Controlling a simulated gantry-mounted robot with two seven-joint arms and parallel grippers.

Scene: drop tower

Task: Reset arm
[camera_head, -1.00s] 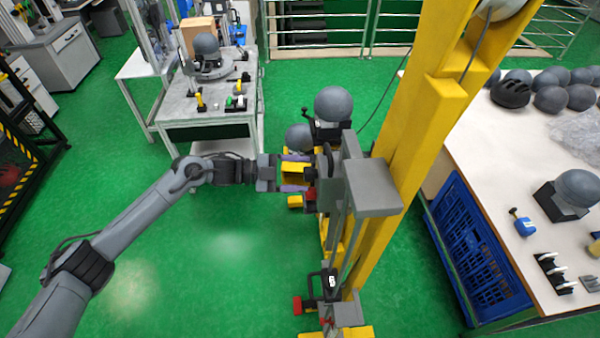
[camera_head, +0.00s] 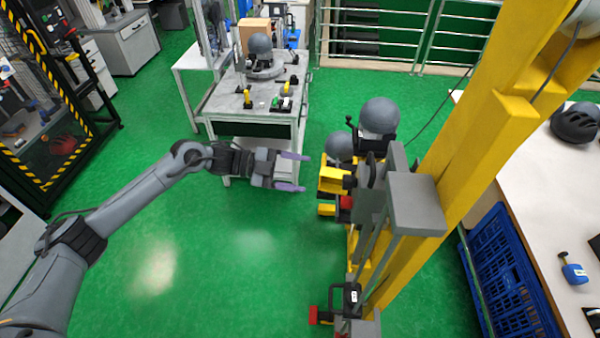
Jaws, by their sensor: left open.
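My left gripper (camera_head: 298,172) is open and empty. Its two purple-grey fingers are spread apart and point right, toward the drop tower. A short gap of green floor shows between the fingertips and the tower's yellow block (camera_head: 334,180). The drop tower (camera_head: 470,150) has a yellow column with a grey carriage (camera_head: 414,203) in front. A grey headform ball (camera_head: 379,116) sits on a black holder on the carriage, and a second grey ball (camera_head: 339,146) shows lower behind it. My right gripper is not in view.
A grey workbench (camera_head: 225,105) with a headform and small tools stands behind my left gripper. At right is a white table (camera_head: 545,190) with a black helmet (camera_head: 575,124) and a blue crate (camera_head: 505,270) below. Green floor is clear around my left arm.

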